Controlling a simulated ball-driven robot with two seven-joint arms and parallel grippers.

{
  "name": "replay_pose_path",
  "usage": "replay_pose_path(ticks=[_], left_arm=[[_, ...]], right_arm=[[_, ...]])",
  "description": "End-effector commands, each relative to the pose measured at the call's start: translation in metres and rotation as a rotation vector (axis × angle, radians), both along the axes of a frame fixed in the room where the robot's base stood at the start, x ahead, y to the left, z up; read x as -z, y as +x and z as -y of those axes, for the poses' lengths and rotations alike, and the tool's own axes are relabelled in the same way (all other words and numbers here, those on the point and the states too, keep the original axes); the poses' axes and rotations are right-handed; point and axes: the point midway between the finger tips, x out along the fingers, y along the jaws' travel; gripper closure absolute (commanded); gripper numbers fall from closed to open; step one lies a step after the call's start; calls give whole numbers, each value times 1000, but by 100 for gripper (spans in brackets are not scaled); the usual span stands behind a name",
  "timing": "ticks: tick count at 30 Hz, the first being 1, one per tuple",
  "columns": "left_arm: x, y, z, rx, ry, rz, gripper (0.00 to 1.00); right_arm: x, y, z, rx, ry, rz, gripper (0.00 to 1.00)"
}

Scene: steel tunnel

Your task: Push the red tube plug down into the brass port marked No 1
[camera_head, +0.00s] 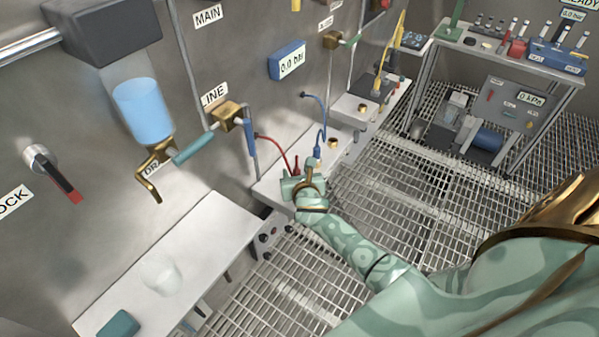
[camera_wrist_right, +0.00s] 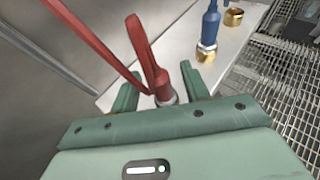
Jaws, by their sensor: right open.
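The red tube plug (camera_wrist_right: 163,82) stands between the two green fingers of my right gripper (camera_wrist_right: 165,78) in the wrist view. A pale metal collar shows at its lower end. In the head view my right gripper (camera_head: 298,183) is at the white bench below the wall, at the end of the red tube (camera_head: 275,146). The fingers are open on either side of the plug, with gaps visible. The brass port under the red plug and any No 1 mark are hidden by the gripper. My left gripper is not in view.
A blue plug (camera_wrist_right: 209,28) stands upright on a brass port (camera_wrist_right: 206,54), with an empty brass port (camera_wrist_right: 234,16) beyond it. The red tube loops close over my gripper. A white shelf (camera_head: 165,262) holds a clear beaker (camera_head: 161,275). Grating floor lies right.

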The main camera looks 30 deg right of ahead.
Motion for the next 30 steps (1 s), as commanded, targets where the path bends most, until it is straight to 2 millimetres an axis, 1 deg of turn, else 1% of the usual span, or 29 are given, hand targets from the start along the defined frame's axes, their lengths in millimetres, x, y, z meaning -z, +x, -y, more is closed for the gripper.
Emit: replay_pose_path(ticks=[2,5,12,15,18,21,24,30], left_arm=[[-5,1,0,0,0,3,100],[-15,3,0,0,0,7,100],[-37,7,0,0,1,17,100],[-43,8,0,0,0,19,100],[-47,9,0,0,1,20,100],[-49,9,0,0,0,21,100],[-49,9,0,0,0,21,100],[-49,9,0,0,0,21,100]], right_arm=[[-5,-7,-3,-1,0,0,54],[-14,-23,-10,-1,2,1,54],[-39,-80,-33,-2,1,-1,54],[-48,-101,-42,-1,2,-1,54],[-55,-118,-49,-1,2,0,54],[-59,-129,-54,-1,1,-1,54],[-61,-135,-56,-1,1,1,54],[-62,-138,-57,0,1,0,54]])
